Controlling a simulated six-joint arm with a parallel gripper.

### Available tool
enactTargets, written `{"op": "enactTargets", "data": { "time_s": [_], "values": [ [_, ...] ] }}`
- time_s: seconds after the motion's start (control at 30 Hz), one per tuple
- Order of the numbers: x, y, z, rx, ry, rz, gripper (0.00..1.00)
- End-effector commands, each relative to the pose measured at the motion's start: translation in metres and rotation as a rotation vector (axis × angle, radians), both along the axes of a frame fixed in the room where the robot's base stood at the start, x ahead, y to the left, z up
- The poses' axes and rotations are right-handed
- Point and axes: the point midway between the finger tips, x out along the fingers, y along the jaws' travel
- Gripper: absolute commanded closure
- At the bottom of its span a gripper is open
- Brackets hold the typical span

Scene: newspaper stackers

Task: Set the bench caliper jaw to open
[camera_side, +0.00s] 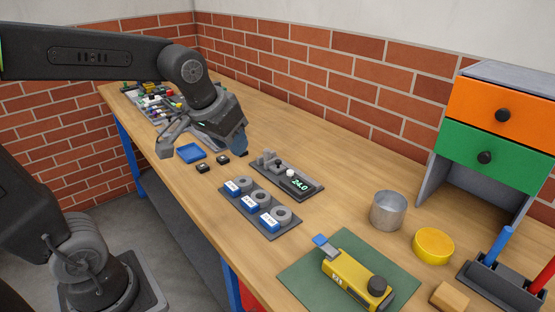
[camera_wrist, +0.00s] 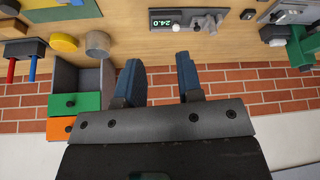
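The bench caliper (camera_side: 287,177) is a dark grey block on the bench, with light grey jaw pieces at its far end, a pale knob and a display reading 24.0. In the wrist view the caliper (camera_wrist: 188,21) lies at the top, beyond my fingers, with its display on the left. The exact jaw gap is too small to tell. My gripper (camera_side: 238,148) is above the bench, to the left of the caliper and apart from it. In the wrist view my gripper (camera_wrist: 160,65) has its two blue fingers spread with nothing between them.
A grey tray (camera_side: 261,208) with several labelled blue blocks and rings sits in front of the caliper. Small black blocks (camera_side: 203,167) and a blue tray (camera_side: 190,153) lie near my gripper. Bench behind the caliper is clear.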

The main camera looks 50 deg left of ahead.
Motion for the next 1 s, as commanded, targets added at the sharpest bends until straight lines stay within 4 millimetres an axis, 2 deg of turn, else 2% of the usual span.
{"op": "enactTargets", "data": {
  "time_s": [0.03,0.2,0.4,0.5,0.6,0.83,1.0],
  "values": [
    [0.023,0.01,-0.003,-0.002,0.015,0.041,0.66],
    [0.09,0.043,-0.017,-0.006,0.035,0.17,0.66],
    [0.155,0.085,-0.05,-0.014,0.051,0.302,0.66],
    [0.174,0.099,-0.065,-0.015,0.055,0.346,0.66],
    [0.184,0.108,-0.074,-0.016,0.056,0.37,0.66],
    [0.193,0.114,-0.091,-0.018,0.059,0.382,0.66],
    [0.202,0.121,-0.121,-0.017,0.061,0.381,0.66]
  ]
}}
